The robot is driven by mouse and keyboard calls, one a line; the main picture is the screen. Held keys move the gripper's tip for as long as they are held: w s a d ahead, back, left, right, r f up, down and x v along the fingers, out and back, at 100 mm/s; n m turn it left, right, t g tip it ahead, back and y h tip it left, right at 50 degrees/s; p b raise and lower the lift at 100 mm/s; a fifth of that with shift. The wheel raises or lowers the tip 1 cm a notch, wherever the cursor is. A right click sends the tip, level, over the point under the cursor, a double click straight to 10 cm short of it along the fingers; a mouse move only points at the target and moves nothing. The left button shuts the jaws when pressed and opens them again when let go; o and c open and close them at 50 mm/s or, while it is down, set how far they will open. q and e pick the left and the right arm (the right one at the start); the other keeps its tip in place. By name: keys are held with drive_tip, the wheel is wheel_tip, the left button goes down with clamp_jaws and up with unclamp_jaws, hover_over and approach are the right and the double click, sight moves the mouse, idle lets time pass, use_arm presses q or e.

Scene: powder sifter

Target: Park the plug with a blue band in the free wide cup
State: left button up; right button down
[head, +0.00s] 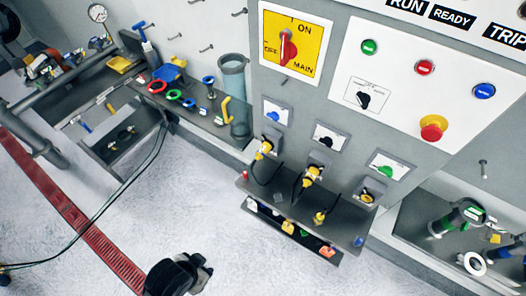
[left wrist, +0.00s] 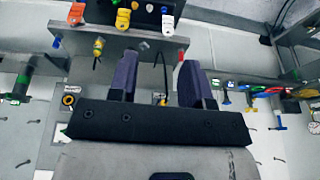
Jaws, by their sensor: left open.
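Several yellow plugs with black cables show in the head view. One (head: 264,148) is at the left outlet, one (head: 311,175) at the middle outlet, and one (head: 320,216) stands at the dark shelf (head: 262,190). No blue band can be made out on any of them. A yellow plug (left wrist: 98,46) also shows in the left wrist view below the shelf edge. No wide cup can be told apart. My left gripper (head: 197,268) is over the floor, left of and nearer than the shelf. In the wrist view its fingers (left wrist: 159,82) are apart, with nothing held.
Coloured tags or fittings (head: 289,226) line the shelf's lower front. An empty-looking outlet (head: 367,195) is at right. The side bench (head: 200,120) holds coloured valves and a blue-grey cylinder (head: 234,85). A red floor strip (head: 75,210) runs at left; the pale floor between is clear.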

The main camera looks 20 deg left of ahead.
use_arm(q)
drive_tip(key=o, duration=0.4)
drive_tip(key=w+t+b, duration=0.1)
drive_tip(key=w+b, duration=0.2)
drive_tip(key=w, duration=0.1)
drive_tip(key=w+a+f+t+b, duration=0.1)
drive_tip(key=w+b, duration=0.3)
drive_tip(key=w, duration=0.1)
drive_tip(key=w+f+t+b, duration=0.1)
drive_tip(key=w+b, duration=0.2)
drive_tip(key=w, duration=0.2)
drive_tip(key=shift+w+a+f+m+t, duration=0.15)
drive_tip(key=shift+f+m+t, duration=0.1)
drive_tip(key=shift+m+t, duration=0.15)
drive_tip(key=shift+o, duration=0.2)
drive_tip(key=n+t+h+b, duration=0.3)
drive_tip(key=n+t+b, duration=0.65)
drive_tip(key=n, duration=0.85)
approach(262, 152)
wheel_tip(262, 152, down, 2)
drive_tip(key=w, duration=0.3)
drive_tip(key=shift+s+f+n+t+p, duration=0.15)
drive_tip(key=shift+f+n+t+p, duration=0.05)
drive_tip(key=shift+n+t+p, duration=0.25)
